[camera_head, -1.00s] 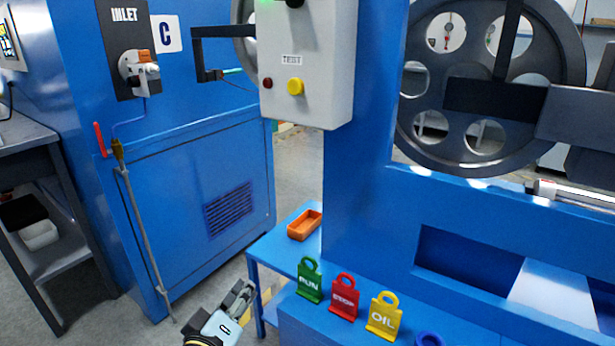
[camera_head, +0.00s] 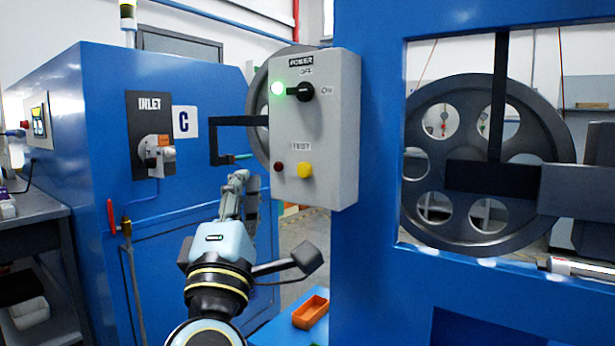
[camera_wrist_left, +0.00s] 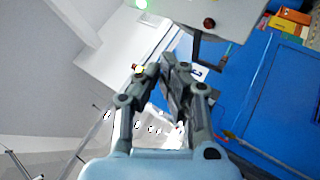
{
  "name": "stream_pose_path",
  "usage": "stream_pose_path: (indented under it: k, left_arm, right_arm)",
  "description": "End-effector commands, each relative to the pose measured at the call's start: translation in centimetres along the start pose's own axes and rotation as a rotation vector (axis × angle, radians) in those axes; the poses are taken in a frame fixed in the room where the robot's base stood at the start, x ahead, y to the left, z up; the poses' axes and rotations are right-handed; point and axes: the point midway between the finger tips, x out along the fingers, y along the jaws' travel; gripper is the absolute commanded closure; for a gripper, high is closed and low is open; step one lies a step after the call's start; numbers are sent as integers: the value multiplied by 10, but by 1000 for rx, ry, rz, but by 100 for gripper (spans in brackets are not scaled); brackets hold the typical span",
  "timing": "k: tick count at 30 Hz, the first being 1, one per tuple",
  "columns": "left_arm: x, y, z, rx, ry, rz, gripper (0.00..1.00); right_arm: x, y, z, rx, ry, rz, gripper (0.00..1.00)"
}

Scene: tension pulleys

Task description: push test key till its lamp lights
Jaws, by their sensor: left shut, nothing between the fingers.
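The yellow test key (camera_head: 305,170) is a round button under the TEST label on the grey control box (camera_head: 340,130). The small dark red lamp (camera_head: 278,166) to its left looks unlit. My left gripper (camera_head: 238,178) is raised to the left of the box, apart from the key, with its fingers pointing up in the head view. It is shut and empty. My right gripper is not in view.
A green light (camera_head: 278,88) glows beside the black power switch (camera_head: 302,92). A black bracket (camera_head: 228,140) juts out left of the box. The blue inlet cabinet (camera_head: 85,120) stands left. An orange tray (camera_head: 311,312) lies below the box.

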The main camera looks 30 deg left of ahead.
Motion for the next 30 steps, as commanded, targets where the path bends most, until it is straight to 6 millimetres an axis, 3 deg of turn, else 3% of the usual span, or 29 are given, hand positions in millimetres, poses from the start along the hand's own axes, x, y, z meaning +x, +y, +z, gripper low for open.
stream_pose_path:
  k: [11,30]
  left_arm:
    - [4,-2,3,2,-1,1,100]
    - [57,-41,42,3,-2,1,100]
  right_arm:
    - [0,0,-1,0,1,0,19]
    - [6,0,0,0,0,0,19]
